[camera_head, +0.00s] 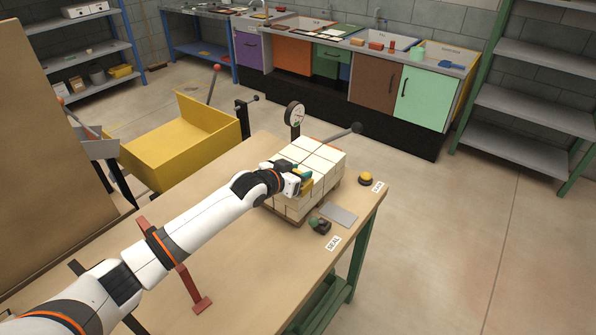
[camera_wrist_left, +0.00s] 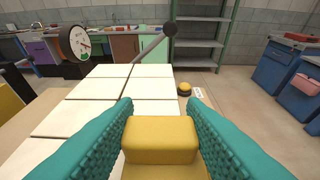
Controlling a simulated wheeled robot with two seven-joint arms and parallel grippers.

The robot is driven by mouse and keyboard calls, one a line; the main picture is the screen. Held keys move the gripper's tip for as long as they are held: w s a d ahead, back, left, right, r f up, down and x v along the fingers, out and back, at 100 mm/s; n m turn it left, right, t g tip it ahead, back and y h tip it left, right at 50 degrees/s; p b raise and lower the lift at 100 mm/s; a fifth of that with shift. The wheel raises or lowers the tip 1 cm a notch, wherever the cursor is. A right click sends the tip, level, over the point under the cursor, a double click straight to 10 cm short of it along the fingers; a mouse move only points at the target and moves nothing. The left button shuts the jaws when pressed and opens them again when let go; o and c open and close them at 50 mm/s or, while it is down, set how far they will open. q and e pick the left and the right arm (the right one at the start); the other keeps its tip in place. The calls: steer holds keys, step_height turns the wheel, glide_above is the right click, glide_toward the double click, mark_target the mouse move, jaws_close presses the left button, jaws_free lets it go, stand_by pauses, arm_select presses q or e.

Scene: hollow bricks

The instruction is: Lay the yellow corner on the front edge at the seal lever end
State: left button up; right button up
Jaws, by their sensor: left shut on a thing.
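The yellow corner (camera_wrist_left: 160,138) is between the teal fingers of my left gripper (camera_wrist_left: 160,108), which is shut on it. In the head view my left gripper (camera_head: 303,180) is at the near side of the stack of cream bricks (camera_head: 318,156), close to its top edge. A bit of the yellow corner (camera_head: 307,187) shows beside the fingers. In the wrist view the brick tops (camera_wrist_left: 110,97) lie just beyond and left of the corner. I cannot tell whether the corner touches the stack. A black-knobbed lever (camera_head: 356,128) reaches over the stack's far side. My right gripper is out of view.
A dial gauge (camera_head: 295,115) stands behind the stack. A small dark green tool (camera_head: 320,226), a grey plate (camera_head: 341,214), a SEAL label (camera_head: 333,243) and a yellow button (camera_head: 366,178) are on the wooden table (camera_head: 240,262). A yellow bin (camera_head: 170,153) stands at left.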

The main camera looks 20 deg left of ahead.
arm_select(q)
steer(key=shift+f, duration=0.25)
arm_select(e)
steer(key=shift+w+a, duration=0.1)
arm_select(q)
steer(key=shift+f+b, duration=0.3)
steer(key=shift+f, duration=0.2)
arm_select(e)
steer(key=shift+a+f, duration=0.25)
arm_select(q)
steer(key=o, duration=1)
steer(key=shift+r, duration=0.2)
steer(key=v, duration=0.4)
steer(key=b+v, duration=0.1)
steer(key=v, duration=0.7)
steer(key=shift+r, duration=0.4)
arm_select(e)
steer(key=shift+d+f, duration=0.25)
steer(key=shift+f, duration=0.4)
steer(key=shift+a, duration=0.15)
